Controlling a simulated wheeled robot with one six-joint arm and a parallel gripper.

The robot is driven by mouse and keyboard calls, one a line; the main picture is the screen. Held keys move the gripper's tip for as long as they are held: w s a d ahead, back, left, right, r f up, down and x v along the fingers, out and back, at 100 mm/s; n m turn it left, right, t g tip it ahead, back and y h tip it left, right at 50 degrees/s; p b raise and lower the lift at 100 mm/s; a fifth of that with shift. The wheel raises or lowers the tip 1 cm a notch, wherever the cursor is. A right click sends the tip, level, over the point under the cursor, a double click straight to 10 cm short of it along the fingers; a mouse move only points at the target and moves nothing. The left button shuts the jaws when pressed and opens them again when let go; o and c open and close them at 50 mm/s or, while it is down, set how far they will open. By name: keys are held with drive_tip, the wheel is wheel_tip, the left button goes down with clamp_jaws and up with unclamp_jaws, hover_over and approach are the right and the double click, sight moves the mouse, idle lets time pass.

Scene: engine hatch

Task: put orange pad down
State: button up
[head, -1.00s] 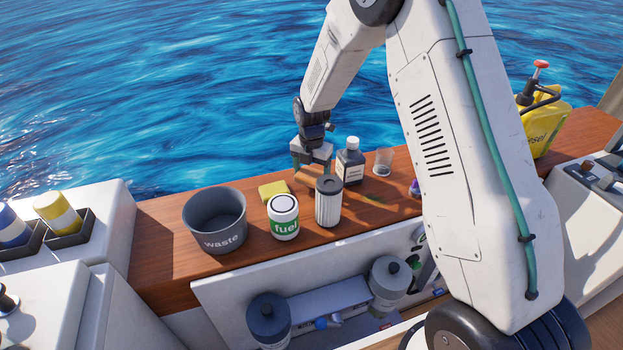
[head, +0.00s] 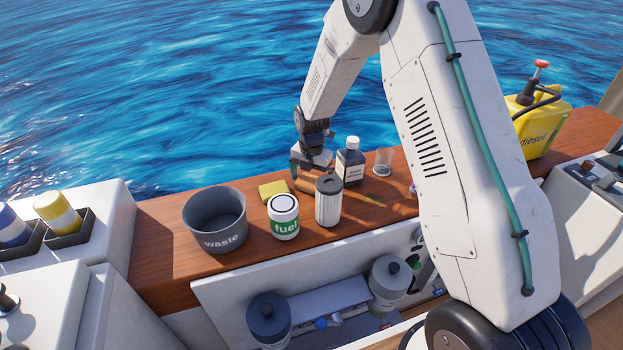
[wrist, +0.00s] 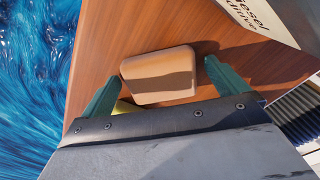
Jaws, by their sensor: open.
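The orange pad (wrist: 158,72) lies on the wooden ledge, between the two green fingers of my gripper (wrist: 163,80) in the wrist view, with a small gap on each side. In the head view the pad (head: 304,186) shows partly beneath my gripper (head: 311,174), behind the white ribbed filter. My gripper is open and low over the ledge. The filter hides part of the pad's near side in the head view.
The yellow sponge (head: 272,190), fuel jar (head: 284,222), filter (head: 328,205) and grey waste bin (head: 216,226) stand close by at left and front. A dark bottle (head: 350,163) and a clear cup (head: 383,162) are at right. The wooden ledge (head: 160,225) has water behind it.

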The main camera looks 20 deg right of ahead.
sight(312, 179)
drive_tip(key=s+r+m, duration=0.3)
drive_tip(key=r, duration=0.7)
drive_tip(key=s+r+m, duration=0.2)
drive_tip(key=s+r, duration=0.1)
drive_tip(key=r, duration=0.8)
drive_tip(key=s+d+r+m, duration=0.1)
drive_tip(key=s+r+m, duration=0.35)
drive_tip(key=s, duration=0.35)
drive_tip(key=s+d+r+m+t, duration=0.1)
drive_tip(key=s+r+m, duration=0.2)
drive_tip(key=s+m, duration=0.3)
drive_tip(key=s+r+m, duration=0.4)
drive_tip(key=s, duration=0.5)
drive_tip(key=s+f+m, duration=0.1)
drive_tip(key=s+m, duration=0.6)
drive_tip(key=s, duration=0.4)
drive_tip(key=shift+s+d, duration=0.15)
drive_tip(key=shift+d, duration=0.25)
drive_tip(key=shift+m, duration=0.25)
